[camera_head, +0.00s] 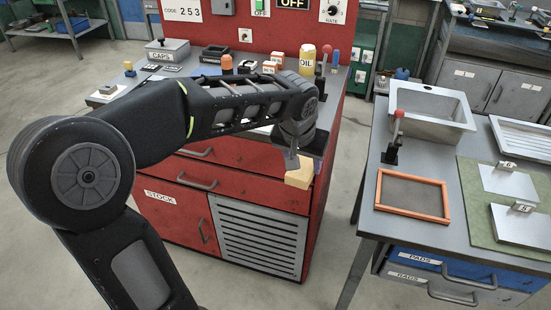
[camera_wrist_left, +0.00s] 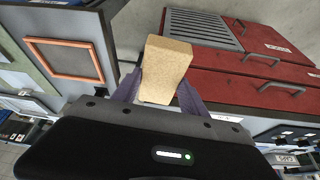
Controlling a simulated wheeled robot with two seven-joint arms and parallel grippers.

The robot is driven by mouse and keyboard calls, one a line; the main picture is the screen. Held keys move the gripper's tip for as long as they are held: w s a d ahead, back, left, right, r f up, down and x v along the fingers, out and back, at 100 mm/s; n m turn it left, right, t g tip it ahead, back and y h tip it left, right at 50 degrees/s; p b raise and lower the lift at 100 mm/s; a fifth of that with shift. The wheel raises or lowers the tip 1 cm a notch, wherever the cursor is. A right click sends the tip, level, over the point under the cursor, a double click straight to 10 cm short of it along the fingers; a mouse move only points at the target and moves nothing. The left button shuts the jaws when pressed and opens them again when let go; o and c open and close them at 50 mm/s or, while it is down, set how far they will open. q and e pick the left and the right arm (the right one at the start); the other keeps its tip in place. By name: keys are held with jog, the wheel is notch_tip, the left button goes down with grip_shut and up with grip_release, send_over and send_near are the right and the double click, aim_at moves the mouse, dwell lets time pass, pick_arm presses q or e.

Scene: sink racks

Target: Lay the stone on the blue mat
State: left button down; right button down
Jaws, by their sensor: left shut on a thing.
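The stone, a tan block (camera_head: 300,176), is held in my left gripper (camera_head: 293,163), in the air in front of the red cabinet's right end. In the left wrist view the stone (camera_wrist_left: 166,68) sits between the two fingers, which are shut on it, and its far end sticks out past them. I cannot make out the blue mat for certain; my left arm covers part of the red cabinet's top. My right gripper is not in view.
The red cabinet (camera_head: 160,215) carries an oil can (camera_head: 307,58) and several small items on top. The right-hand table holds an orange frame (camera_head: 412,195), a metal sink (camera_head: 432,112), a red-knobbed lever (camera_head: 396,135) and a green mat (camera_head: 478,215) with metal plates. Floor shows between them.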

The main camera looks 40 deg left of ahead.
pick_arm(q)
jog(key=w+d+f+m, duration=0.1)
jog(key=w+d+f, duration=0.1)
jog(key=d, duration=0.3)
jog(key=w+d+f+m+h, duration=0.1)
jog(key=w+d+f, duration=0.1)
jog(key=d+f, duration=0.2)
jog(key=shift+w+d+m, duration=0.15)
jog(key=shift+d+m, duration=0.15)
jog(key=shift+d, duration=0.8)
